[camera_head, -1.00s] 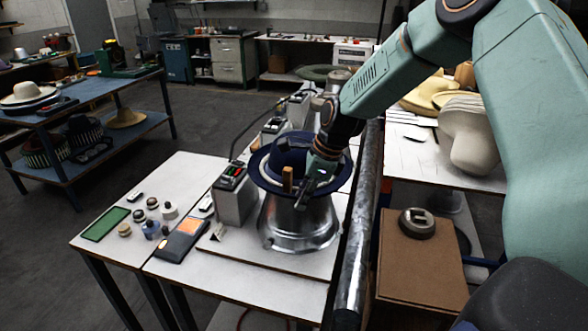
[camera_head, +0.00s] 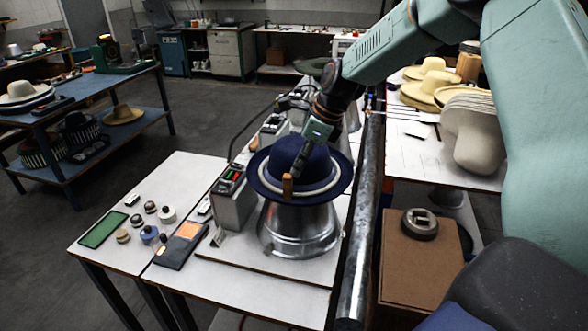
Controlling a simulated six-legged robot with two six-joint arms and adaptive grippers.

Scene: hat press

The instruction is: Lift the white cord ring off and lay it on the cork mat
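A navy hat (camera_head: 272,186) with a round crown sits on a shiny metal hat form (camera_head: 299,232). The white cord ring (camera_head: 327,185) lies around the base of its crown, on the brim. A small wooden tab (camera_head: 288,185) stands at the cord's front. My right gripper (camera_head: 298,166) reaches down in front of the crown, its tip close to the tab. Whether it grips the tab is unclear; the fingers are small and dark. My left gripper is not in view. A brown board-like surface (camera_head: 408,276) at the right may be the cork mat; I cannot be sure.
A grey round object (camera_head: 419,224) sits on the brown surface. A thick metal pipe (camera_head: 362,225) runs between it and the white table (camera_head: 254,299). A control box (camera_head: 233,201) stands left of the form. Small pots, a green tray (camera_head: 104,227) and a tablet (camera_head: 181,245) lie further left.

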